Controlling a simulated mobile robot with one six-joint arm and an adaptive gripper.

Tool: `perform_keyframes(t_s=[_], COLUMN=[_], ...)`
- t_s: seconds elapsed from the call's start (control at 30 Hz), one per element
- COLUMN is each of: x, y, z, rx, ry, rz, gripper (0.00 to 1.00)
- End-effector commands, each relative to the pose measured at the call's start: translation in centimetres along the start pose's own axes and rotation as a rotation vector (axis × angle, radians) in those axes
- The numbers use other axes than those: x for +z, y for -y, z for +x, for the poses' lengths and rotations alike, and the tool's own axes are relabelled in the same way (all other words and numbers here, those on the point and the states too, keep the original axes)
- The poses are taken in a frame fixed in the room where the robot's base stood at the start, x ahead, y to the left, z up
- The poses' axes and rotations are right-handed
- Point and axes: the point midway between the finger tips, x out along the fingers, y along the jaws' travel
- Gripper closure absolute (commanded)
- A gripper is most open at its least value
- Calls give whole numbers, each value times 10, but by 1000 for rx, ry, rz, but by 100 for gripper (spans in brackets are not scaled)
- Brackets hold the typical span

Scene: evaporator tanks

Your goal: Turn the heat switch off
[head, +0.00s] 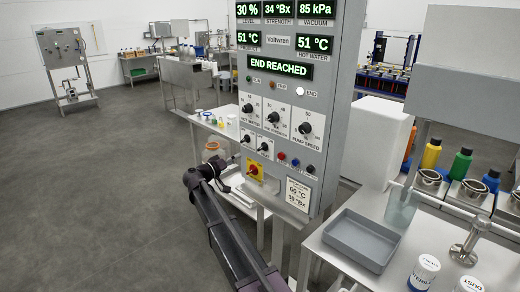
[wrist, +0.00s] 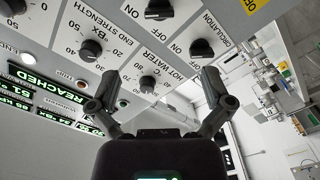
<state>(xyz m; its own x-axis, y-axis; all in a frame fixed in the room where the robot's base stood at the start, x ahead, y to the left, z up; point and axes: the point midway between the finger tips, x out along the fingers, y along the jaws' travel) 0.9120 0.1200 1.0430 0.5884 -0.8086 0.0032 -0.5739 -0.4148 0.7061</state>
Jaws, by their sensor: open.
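The grey control panel (head: 325,120) carries two small black rotary switches in white plates below the larger knobs. The right one (head: 264,147) seems to be the heat switch; it seems to show at the top of the wrist view (wrist: 158,9), its name label out of sight. The circulation switch (wrist: 201,48) is the left one (head: 247,139). I cannot tell for sure which mark the heat switch points to. My gripper (wrist: 160,76) is open and empty, its fingers spread below the switches in the wrist view, around the line to the hot water knob (wrist: 147,83). In the head view it is at the panel's left edge, partly hidden.
A red and yellow switch (head: 254,169) sits below the small switches. Coloured buttons (head: 295,162) are to its right. The end reached display (head: 279,68) is lit. A bench with a grey tray (head: 350,239) stands at the right. The floor at the left is clear.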

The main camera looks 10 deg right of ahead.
Motion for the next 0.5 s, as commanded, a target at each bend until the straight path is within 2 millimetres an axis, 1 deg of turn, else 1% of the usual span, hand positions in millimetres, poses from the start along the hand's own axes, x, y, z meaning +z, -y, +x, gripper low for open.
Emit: perform_keyframes(t_s=[0.3, 0.5], x=[1, 0], y=[0, 0], z=[1, 11], rx=[-1, -1], ry=[2, 3], rz=[-1, -1], gripper=[0, 0])
